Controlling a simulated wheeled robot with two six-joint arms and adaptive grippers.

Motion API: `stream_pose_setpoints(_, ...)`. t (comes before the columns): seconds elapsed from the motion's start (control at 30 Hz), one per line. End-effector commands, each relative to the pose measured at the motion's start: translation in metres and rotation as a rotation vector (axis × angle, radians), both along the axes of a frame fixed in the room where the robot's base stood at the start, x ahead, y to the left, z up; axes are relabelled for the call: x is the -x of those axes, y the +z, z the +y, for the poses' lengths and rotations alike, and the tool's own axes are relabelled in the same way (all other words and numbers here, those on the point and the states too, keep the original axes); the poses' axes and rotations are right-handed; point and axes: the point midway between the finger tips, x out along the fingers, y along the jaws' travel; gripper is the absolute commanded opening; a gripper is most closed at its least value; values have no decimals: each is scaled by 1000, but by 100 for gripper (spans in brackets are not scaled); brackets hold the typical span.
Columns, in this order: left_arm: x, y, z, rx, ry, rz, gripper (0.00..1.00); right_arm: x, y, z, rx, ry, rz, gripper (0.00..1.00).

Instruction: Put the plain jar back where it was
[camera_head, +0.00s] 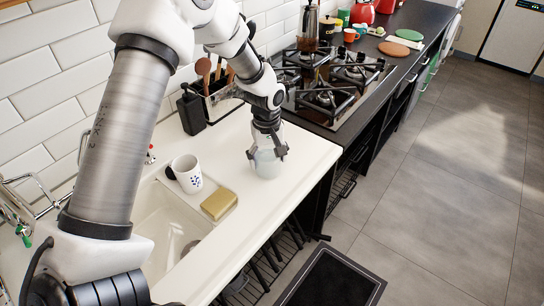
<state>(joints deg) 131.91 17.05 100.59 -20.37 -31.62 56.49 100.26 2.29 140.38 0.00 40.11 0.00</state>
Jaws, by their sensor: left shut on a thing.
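A plain pale jar (267,164), whitish and translucent, is on or just above the white counter, right of the mug; I cannot tell whether its base touches. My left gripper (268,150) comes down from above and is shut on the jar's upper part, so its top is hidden. My right gripper is not in view.
A white mug with blue marks (188,174) and a yellow sponge (219,204) stand by the sink (172,225). The gas hob (335,82) lies beyond. Counter right of the jar is clear to its edge.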

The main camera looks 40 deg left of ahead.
Motion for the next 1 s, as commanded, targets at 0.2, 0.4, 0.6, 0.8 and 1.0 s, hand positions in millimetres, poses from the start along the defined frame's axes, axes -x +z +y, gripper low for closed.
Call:
stream_pose_setpoints(0.2, 0, -1, 0, 0, 0, -1, 15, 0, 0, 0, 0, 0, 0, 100)
stream_pose_setpoints(0.4, 0, -4, 0, 0, 0, 0, 100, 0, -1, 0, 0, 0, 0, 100)
stream_pose_setpoints(0.6, 0, -4, 0, 0, 0, 0, 100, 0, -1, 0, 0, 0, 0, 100)
stream_pose_setpoints(0.8, 0, 1, 0, 0, 0, -2, 100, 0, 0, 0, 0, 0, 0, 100)
stream_pose_setpoints(1.0, -1, 39, 0, 0, 0, -6, 100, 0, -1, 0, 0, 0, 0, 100)
